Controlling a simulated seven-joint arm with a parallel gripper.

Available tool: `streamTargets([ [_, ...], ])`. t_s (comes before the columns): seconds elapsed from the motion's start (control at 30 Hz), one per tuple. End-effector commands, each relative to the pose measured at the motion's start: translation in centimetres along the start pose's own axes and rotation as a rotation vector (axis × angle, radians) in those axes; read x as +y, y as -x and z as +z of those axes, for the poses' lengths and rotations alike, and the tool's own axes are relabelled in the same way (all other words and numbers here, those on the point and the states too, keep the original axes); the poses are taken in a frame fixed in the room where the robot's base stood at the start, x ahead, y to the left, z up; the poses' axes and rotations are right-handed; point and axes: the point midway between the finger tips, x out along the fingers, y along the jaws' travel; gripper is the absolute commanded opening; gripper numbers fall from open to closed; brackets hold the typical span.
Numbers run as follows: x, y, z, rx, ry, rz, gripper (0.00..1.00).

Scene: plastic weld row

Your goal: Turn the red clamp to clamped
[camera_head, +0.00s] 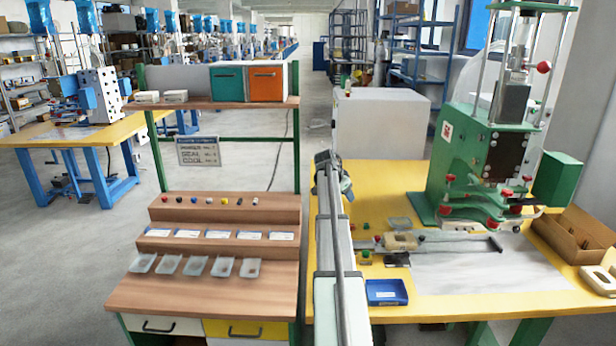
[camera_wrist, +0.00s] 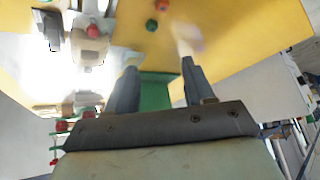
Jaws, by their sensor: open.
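Several red knobs and pads (camera_head: 445,210) sit around the lower part of the green press (camera_head: 485,150) on the yellow table; I cannot tell which of them is the red clamp. The wrist view shows small red knobs (camera_wrist: 88,113) at the lower left and a round red knob (camera_wrist: 151,25) beside a green one at the top. My gripper (camera_wrist: 158,75) is open, with nothing between its two dark fingers. A green surface shows behind and between them, apart from the red knobs. In the head view my arm hides part of the table's left side, and I cannot make out the fingers.
A metal fixture with a beige part (camera_head: 401,241) lies before the press. A blue tray (camera_head: 387,292) is nearer the front, a cardboard box (camera_head: 577,238) at the right. A wooden stepped bench (camera_head: 215,282) with small clear trays stands at the left. The table's front middle is clear.

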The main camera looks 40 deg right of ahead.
Motion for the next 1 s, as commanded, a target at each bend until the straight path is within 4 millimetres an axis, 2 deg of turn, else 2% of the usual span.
streamTargets([
  [0.6, -8.7, 4.3, 2.2, 0.217, 0.355, -0.25, 0.53],
  [1.0, -12.5, 6.8, 3.8, 0.327, 0.509, -0.35, 0.53],
])
